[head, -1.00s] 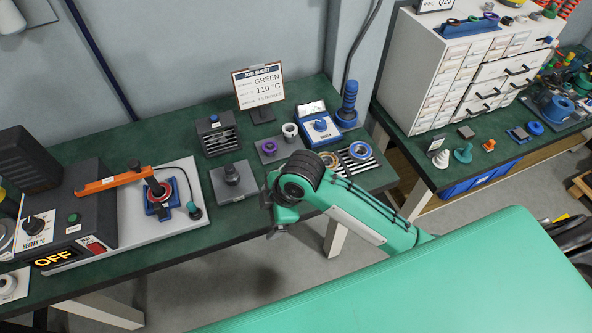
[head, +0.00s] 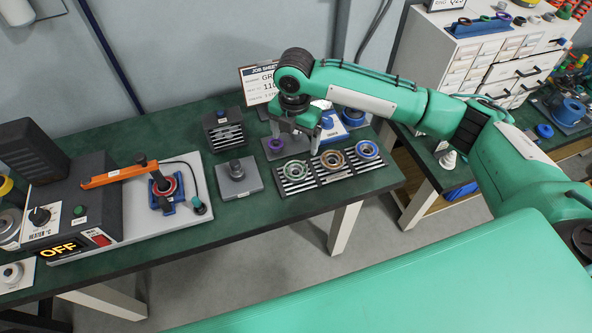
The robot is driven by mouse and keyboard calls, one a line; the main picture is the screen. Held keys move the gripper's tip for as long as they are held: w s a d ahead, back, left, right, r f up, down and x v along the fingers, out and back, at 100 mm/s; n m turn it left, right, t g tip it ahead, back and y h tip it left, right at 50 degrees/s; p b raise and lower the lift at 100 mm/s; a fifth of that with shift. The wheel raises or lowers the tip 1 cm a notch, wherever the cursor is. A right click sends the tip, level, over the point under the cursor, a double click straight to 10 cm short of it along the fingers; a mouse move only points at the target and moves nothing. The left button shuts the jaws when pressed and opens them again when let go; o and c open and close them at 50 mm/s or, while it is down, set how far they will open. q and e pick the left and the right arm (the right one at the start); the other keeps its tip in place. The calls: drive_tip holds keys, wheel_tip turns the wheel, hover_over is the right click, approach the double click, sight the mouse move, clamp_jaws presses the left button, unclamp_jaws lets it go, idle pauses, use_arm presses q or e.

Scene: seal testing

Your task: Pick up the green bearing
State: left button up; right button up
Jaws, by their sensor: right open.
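The green bearing (head: 296,170) lies flat on the left part of a slotted dark rack (head: 312,182), left of a brown bearing (head: 332,159) and a blue bearing (head: 367,149). My right gripper (head: 296,142) points down with its fingers apart and nothing between them. In the picture it is just above and behind the green bearing, not touching it as far as I can see. My left gripper is out of view.
A grey plate with a post (head: 237,172) stands left of the rack. A purple ring (head: 275,144) is close behind the gripper. The job sheet (head: 257,84) is partly hidden by my arm. The heater (head: 69,208) reads OFF. Green tabletop in front of the rack is clear.

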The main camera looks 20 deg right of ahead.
drive_tip(key=p, duration=0.2)
hover_over(296, 171)
drive_tip(key=f, duration=0.8)
drive_tip(key=shift+s+a+f, duration=0.15)
drive_tip(key=shift+s+a, duration=0.05)
drive_tip(key=shift+s, duration=0.2)
drive_tip(key=shift+w+d+f+p, duration=0.1)
drive_tip(key=shift+f+p, duration=0.15)
drive_tip(key=shift+f, duration=0.65)
drive_tip(key=shift+w+f+p, duration=0.15)
drive_tip(key=shift+f+p, duration=0.05)
drive_tip(key=shift+f, duration=0.65)
drive_tip(key=shift+w+d+f+p, duration=0.1)
drive_tip(key=shift+f+p, duration=0.15)
drive_tip(key=shift+f, duration=0.65)
drive_tip(key=c, duration=1.3)
drive_tip(key=shift+o, duration=0.2)
drive_tip(key=shift+r, duration=0.1)
wheel_tip(296, 171, up, 20)
drive_tip(key=b, duration=0.3)
drive_tip(key=shift+b, duration=0.35)
